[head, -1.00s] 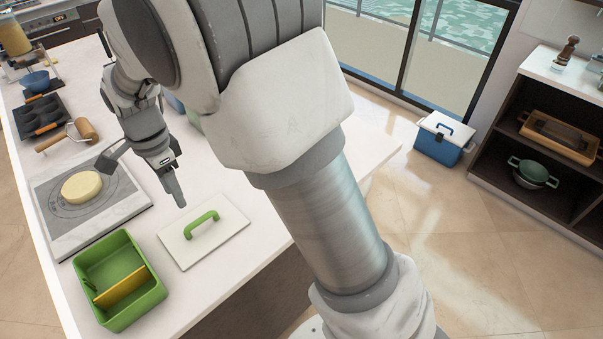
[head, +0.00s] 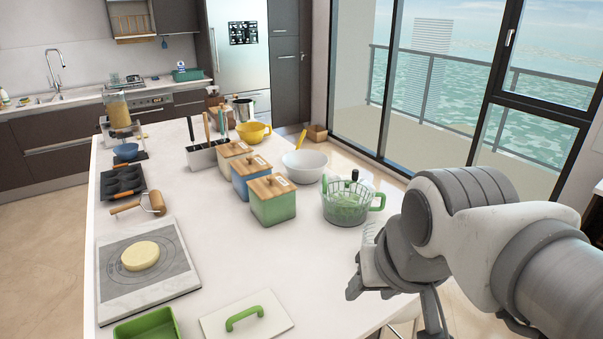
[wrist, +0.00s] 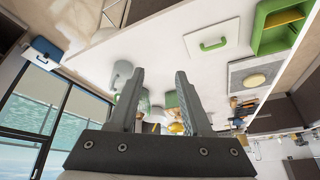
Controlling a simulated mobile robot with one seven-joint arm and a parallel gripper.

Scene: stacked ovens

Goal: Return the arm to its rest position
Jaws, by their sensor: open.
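My arm shows at the right of the head view, folded and clear of the island counter's (head: 330,255) middle. In the wrist view the two fingers of my gripper (wrist: 159,71) are spread apart with nothing between them. The wrist picture is upside down, with the counter top (wrist: 165,45) beyond the fingers. A white board with a green handle (head: 268,318) lies on the counter. A green box (head: 148,328) is cut off at the bottom edge of the head view. The box also shows in the wrist view (wrist: 262,28).
A strainer bowl with green handles (head: 345,208) stands close to my arm at the counter's right side. Lidded canisters (head: 273,210) and a white bowl (head: 303,167) stand nearby. A pale round of dough (head: 140,256) lies on a board at left. Glass doors are behind.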

